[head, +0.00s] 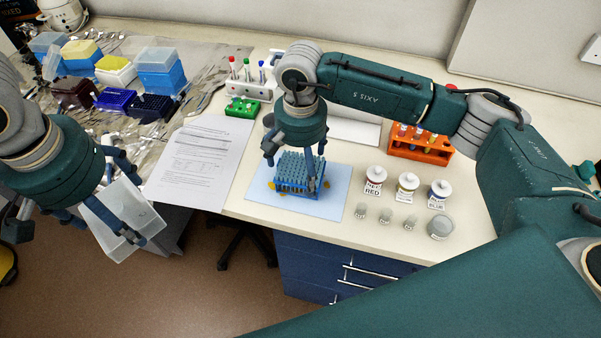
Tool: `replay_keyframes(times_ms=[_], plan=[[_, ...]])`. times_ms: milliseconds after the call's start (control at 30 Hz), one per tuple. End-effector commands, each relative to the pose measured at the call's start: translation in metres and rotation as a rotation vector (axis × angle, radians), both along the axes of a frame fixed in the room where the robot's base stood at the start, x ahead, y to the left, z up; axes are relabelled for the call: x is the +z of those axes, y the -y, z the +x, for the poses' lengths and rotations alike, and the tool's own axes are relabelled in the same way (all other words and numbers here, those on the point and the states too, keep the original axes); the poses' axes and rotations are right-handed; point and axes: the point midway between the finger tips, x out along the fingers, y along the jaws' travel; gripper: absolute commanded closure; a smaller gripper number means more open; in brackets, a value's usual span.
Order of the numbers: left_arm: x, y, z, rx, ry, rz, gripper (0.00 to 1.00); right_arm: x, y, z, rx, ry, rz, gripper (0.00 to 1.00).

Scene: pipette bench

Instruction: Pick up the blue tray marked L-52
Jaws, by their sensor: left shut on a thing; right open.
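A blue tray (298,188) filled with upright blue tips sits on a light blue mat (337,187) on the bench. No L-52 marking can be read on it. My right gripper (291,172) is open and pointing down just over the tray. One finger is at its left side and the other is at its right front; whether they touch it I cannot tell. My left gripper (105,213) is shut on a clear plastic lid (136,207), held tilted in front of the bench edge.
Reagent bottles (407,184) and small vials (384,220) stand right of the mat. An orange tube rack (422,148) and a green rack (242,107) stand behind. Printed sheets (199,160) lie at left. Several other tip boxes (160,72) stand on foil at the back left.

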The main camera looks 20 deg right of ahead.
Motion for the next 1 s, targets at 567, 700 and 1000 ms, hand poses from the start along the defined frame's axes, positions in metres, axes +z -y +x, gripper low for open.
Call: replay_keyframes(times_ms=[567, 700, 1000], plan=[[-0.001, 0.0, 0.0, 0.0, 0.0, 0.0, 0.34, 0.0, 0.0, 0.0, 0.0, 0.0, 0.0, 0.48], [-0.002, 0.0, 0.0, 0.0, 0.0, 0.0, 0.34, 0.002, 0.0, 0.0, 0.0, 0.001, 0.001, 0.48], [-0.015, 0.0, 0.0, 0.0, 0.0, 0.0, 0.34, 0.036, 0.0, 0.002, -0.001, 0.007, 0.002, 0.48]])
